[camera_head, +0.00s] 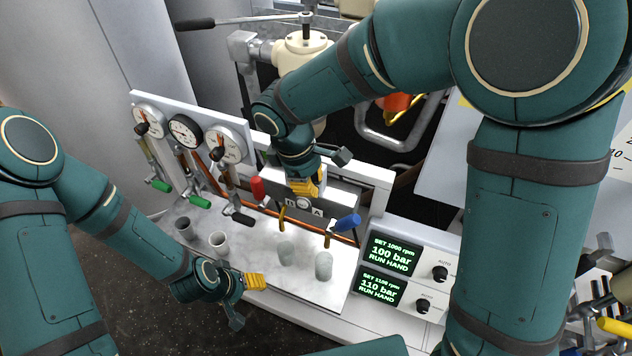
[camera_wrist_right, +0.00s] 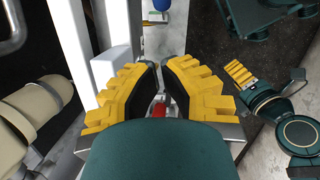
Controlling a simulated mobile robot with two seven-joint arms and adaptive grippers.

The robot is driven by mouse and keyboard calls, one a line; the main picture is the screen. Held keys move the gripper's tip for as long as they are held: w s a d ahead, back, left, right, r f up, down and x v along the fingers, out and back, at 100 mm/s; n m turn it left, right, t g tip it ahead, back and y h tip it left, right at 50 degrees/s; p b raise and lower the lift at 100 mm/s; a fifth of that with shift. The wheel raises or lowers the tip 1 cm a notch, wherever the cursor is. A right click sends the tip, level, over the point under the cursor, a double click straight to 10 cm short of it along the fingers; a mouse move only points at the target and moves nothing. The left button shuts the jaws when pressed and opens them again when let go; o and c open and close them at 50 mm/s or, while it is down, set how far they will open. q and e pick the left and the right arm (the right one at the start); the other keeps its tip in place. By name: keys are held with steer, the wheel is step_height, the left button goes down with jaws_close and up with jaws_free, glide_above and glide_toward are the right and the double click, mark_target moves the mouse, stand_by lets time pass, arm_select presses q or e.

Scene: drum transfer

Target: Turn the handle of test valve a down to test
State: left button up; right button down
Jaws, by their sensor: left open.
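A small plate with the letters B and A (camera_head: 303,203) sits on the bench's back panel. A red-handled lever (camera_head: 257,188) stands to its left and a blue-handled lever (camera_head: 348,222) sticks out to its right. I cannot tell which lever is test valve a. My right gripper (camera_head: 306,190) hangs just above the plate. In the right wrist view its fingers (camera_wrist_right: 158,68) are apart by a narrow gap, with something red (camera_wrist_right: 160,108) showing between them. A blue part (camera_wrist_right: 160,5) shows beyond. My left gripper (camera_head: 258,281) is open and empty over the bench's front left edge.
Gauges (camera_head: 186,131) with green-handled valves (camera_head: 200,202) and a black-handled one stand at the left. Grey cups (camera_head: 218,241) and pale pegs (camera_head: 323,265) stand on the white bench top (camera_head: 262,262). A display box (camera_head: 391,254) reads 100 bar and 110 bar. Pipework fills the back.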

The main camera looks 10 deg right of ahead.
mark_target(342, 225)
steer(key=x, duration=0.3)
steer(key=d+b+x, duration=0.1)
steer(key=x, duration=0.6)
steer(key=shift+s+d+r, duration=0.1)
steer(key=shift+s+d, duration=0.25)
steer(key=shift+s, duration=0.05)
steer(key=shift+s+d+f, duration=0.2)
steer(key=shift+d+f, duration=0.15)
steer(key=shift+d, duration=0.2)
steer(key=shift+w+b, duration=0.1)
steer(key=shift+b, duration=0.2)
